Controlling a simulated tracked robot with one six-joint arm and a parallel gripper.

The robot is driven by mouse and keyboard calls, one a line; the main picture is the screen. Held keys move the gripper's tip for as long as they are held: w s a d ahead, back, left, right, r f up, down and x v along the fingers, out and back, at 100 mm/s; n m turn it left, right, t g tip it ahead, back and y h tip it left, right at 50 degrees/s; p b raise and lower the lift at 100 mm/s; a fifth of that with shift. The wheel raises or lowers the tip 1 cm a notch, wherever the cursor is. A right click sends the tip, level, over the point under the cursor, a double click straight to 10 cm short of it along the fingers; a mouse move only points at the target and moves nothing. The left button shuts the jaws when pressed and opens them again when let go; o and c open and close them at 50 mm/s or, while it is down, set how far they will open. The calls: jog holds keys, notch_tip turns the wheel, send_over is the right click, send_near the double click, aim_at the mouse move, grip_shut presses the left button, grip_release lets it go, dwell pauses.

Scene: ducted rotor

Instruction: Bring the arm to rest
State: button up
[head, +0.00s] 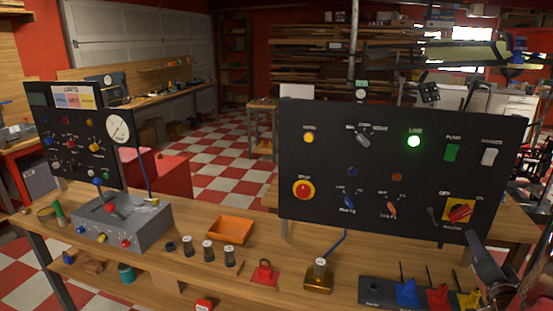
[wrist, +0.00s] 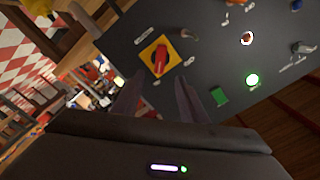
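My gripper (wrist: 160,82) shows in the wrist view with its two fingers apart and nothing visible between them. In the head view, the dark grey part at the lower right (head: 487,262) appears to be my gripper, just below the right end of the large black panel (head: 370,215). The wrist view is tilted and faces this panel. A red rotary switch on a yellow plate (wrist: 160,58) lies beyond the fingertips, and I see no contact with it. It also shows in the head view (head: 460,212).
A green lamp (head: 414,141) is lit on the panel. Blue, red and yellow pieces (head: 437,296) stand on a dark base below my gripper. An orange tray (head: 231,230), a grey box (head: 122,222) and a smaller panel (head: 75,140) are further left. Checkered floor lies behind the bench.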

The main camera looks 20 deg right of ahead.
jog(key=s+d+f+n+g, duration=0.1)
jog(key=s+f+g, duration=0.2)
jog(key=f, duration=0.2)
jog(key=s+d+f+g, duration=0.1)
jog(key=s+f+g, duration=0.2)
jog(key=f, duration=0.2)
jog(key=s+a+f+n+g+y, duration=0.2)
jog(key=s+a+g, duration=0.15)
jog(key=a, duration=0.25)
jog(key=a+r+n+y, duration=0.2)
jog(key=a+r+n, duration=0.2)
jog(key=a, duration=1.2)
jog(key=a+r+n+y, duration=0.2)
jog(key=a+r+n, duration=0.2)
jog(key=a, duration=1.2)
jog(key=a+r+n+y, duration=0.3)
jog(key=a+r, duration=0.4)
jog(key=a, duration=0.9)
jog(key=shift+s+a+r+n, duration=0.2)
jog(key=shift+s+n, duration=0.05)
jog(key=shift+n, duration=0.45)
jog(key=shift+c, duration=0.3)
